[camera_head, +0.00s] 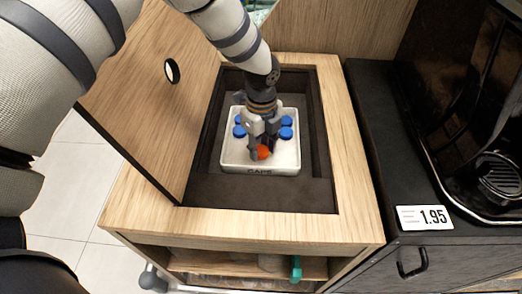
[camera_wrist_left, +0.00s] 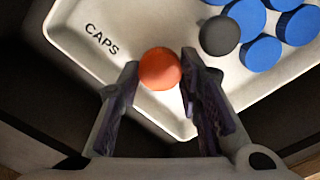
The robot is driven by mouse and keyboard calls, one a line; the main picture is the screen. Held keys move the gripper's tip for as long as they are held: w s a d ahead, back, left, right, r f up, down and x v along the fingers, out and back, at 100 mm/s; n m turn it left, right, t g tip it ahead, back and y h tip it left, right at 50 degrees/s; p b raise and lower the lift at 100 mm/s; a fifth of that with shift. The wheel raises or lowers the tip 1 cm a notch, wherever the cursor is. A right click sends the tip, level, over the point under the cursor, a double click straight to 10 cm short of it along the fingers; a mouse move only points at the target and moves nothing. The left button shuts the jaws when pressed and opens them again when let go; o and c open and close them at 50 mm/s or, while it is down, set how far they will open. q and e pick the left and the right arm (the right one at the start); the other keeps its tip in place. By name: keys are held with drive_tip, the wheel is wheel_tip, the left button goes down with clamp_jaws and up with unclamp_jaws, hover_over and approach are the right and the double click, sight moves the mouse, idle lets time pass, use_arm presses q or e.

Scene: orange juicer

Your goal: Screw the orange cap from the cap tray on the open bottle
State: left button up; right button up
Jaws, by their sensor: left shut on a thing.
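The white cap tray (camera_head: 232,158), marked CAPS, sits in a dark recess in the wooden cabinet; its rim also shows in the left wrist view (camera_wrist_left: 75,52). The orange cap (camera_head: 263,152) is at the tray's front. My left gripper (camera_head: 261,150) reaches down from above and is shut on this cap. In the left wrist view the cap (camera_wrist_left: 159,69) sits between the fingertips of the gripper (camera_wrist_left: 160,80), over the tray's edge region. I cannot tell whether it still touches the tray floor. No open bottle shows in either view. My right gripper is not in view.
Several blue caps (camera_wrist_left: 262,52) and a dark grey cap (camera_wrist_left: 220,36) lie close to the right finger. A wooden lid (camera_head: 160,95) stands open left of the recess. A black counter (camera_head: 372,110) with a black machine (camera_head: 455,110) is at the right.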

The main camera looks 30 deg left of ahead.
use_arm(q)
drive_tip(key=s+d+r+p, duration=0.1)
drive_tip(key=s+d+r, duration=0.2)
drive_tip(key=s+d+r+p, duration=0.1)
drive_tip(key=s+d+r, duration=0.2)
drive_tip(key=s+r, duration=0.1)
drive_tip(key=s+d+r+p, duration=0.1)
drive_tip(key=s+d+r, duration=0.2)
drive_tip(key=r, duration=0.1)
drive_tip(key=shift+s+d, duration=0.1)
drive_tip(key=shift+s, duration=0.25)
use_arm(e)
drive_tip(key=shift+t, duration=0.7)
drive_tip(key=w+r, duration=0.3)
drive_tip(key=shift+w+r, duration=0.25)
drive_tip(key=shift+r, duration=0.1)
